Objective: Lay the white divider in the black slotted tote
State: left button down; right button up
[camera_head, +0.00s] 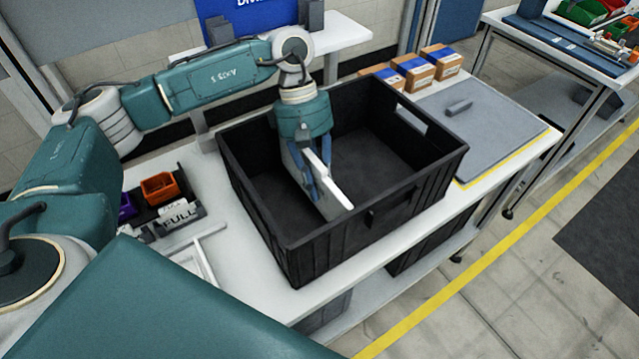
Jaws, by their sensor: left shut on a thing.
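The black tote (420,192) stands on the white table, its open top facing up. My left gripper (318,178) points down inside the tote, left of its middle. It is shut on the white divider (333,196), a thin flat strip that slants down toward the tote's front wall. The gripper covers part of the divider. I cannot tell whether its lower end touches the tote's floor. The slots in the tote's walls are too dark to make out. My right gripper is not in view.
A grey panel (490,130) with a small grey block lies on the table right of the tote. Several cardboard boxes (413,70) stand behind it. A white frame (203,257) lies near the front left.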

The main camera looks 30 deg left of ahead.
aim_at(312, 152)
pick_arm(q)
jog(key=c, duration=1.6)
grip_release()
jog(key=v, duration=1.2)
jog(key=shift+r, duration=0.1)
